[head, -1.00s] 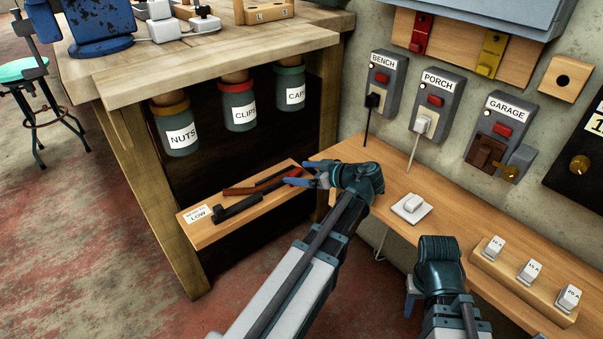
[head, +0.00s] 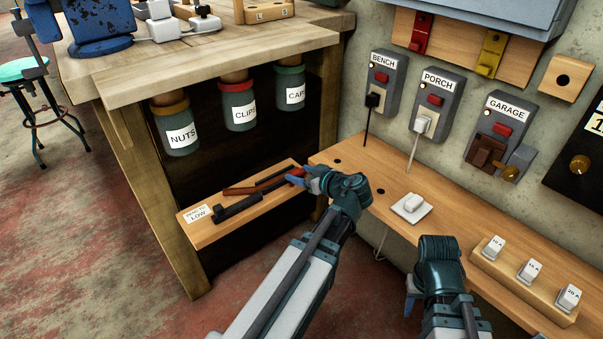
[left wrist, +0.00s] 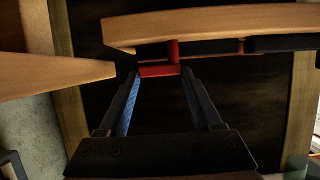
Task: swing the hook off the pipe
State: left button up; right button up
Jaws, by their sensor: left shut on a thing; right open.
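A low shelf (head: 205,236) under the workbench carries a dark pipe-like bar (head: 238,207) and a reddish-brown bar (head: 240,191). A small red piece (head: 297,173) is at their right end. My left gripper (head: 308,180) is at this red piece. In the left wrist view, the red piece (left wrist: 158,71) sits crosswise between the fingertips of my left gripper (left wrist: 162,75), which is shut on it. I cannot clearly tell which part is the hook. My right gripper (head: 410,296) is open and empty, low at the right, partly hidden by its own wrist.
A wooden counter (head: 365,185) with a white switch (head: 412,204) lies right of my left gripper. Several jars, such as the NUTS jar (head: 178,130), hang under the bench top above the shelf. A bench leg (head: 160,200) stands at the shelf's left end.

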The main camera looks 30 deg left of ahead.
pick_arm(q)
jog(key=o, duration=1.4)
jog(key=shift+c, duration=0.2)
jog(key=p+v, duration=0.5)
jog(key=v, duration=0.8)
jog(key=shift+s+d, duration=0.25)
jog(key=shift+d, duration=0.05)
jog(key=shift+r, duration=0.1)
